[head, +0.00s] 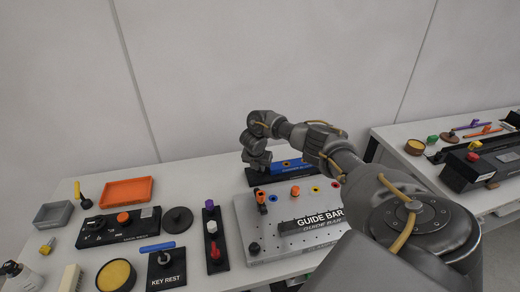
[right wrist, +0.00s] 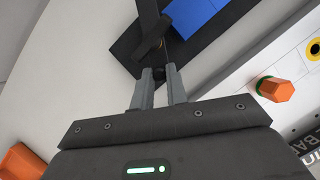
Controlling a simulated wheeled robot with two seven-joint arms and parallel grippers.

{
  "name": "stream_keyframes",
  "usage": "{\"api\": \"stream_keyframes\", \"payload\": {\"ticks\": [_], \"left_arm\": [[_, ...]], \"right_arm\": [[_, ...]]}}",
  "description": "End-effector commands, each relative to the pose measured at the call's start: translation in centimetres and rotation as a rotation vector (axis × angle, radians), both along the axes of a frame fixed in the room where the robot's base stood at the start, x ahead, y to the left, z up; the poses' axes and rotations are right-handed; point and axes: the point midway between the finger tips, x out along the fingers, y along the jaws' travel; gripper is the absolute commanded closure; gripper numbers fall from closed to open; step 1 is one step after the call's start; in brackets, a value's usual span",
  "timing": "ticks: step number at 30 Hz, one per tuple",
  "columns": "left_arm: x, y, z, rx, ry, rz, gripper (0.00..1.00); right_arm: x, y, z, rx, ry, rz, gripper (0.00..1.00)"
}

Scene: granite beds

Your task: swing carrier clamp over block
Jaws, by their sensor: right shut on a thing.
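The blue block (head: 289,166) lies on a black carrier base (head: 262,180) behind the guide bar plate. In the right wrist view the blue block (right wrist: 196,14) is at the top, on the black base (right wrist: 128,48). A dark clamp arm (right wrist: 152,42) stands beside the block, with a small black knob (right wrist: 159,73) at its near end. My right gripper (right wrist: 161,76) is shut on that knob, at the left end of the carrier. In the head view my right gripper (head: 257,163) hides the clamp. My left gripper is not in view.
The guide bar plate (head: 262,236) with orange knobs (head: 295,191) stands in front of the carrier. An orange tray (head: 127,192), a key rest (head: 166,268) and other tools fill the bench's left. Another bench (head: 400,140) is at right.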

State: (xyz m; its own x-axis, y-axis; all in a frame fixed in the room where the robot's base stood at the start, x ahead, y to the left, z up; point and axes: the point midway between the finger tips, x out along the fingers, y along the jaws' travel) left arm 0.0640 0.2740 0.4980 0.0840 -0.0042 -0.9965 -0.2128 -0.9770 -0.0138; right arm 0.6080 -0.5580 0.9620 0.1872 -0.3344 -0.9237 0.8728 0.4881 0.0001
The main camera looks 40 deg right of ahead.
Motion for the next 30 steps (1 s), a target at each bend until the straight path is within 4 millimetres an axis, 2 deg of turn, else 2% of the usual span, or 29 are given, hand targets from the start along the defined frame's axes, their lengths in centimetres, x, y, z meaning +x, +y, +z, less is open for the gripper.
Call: {"api": "stream_keyframes", "payload": {"ticks": [11, 12, 16, 25, 30], "left_arm": [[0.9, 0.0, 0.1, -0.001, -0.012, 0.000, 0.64], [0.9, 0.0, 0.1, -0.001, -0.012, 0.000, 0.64], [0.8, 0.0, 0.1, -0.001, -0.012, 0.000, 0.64], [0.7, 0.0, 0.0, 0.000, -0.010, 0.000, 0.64], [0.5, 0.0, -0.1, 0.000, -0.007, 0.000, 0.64]], "right_arm": [[0.1, -0.1, 0.2, -0.001, -0.005, -0.006, 1.00], [0.1, -0.1, 0.2, -0.001, -0.005, -0.006, 0.80], [0.1, -0.1, 0.1, -0.001, -0.003, -0.005, 0.63], [0.0, 0.0, 0.2, 0.000, -0.001, -0.003, 0.63], [-0.2, 0.6, 1.9, 0.000, -0.004, -0.002, 0.63]]}}
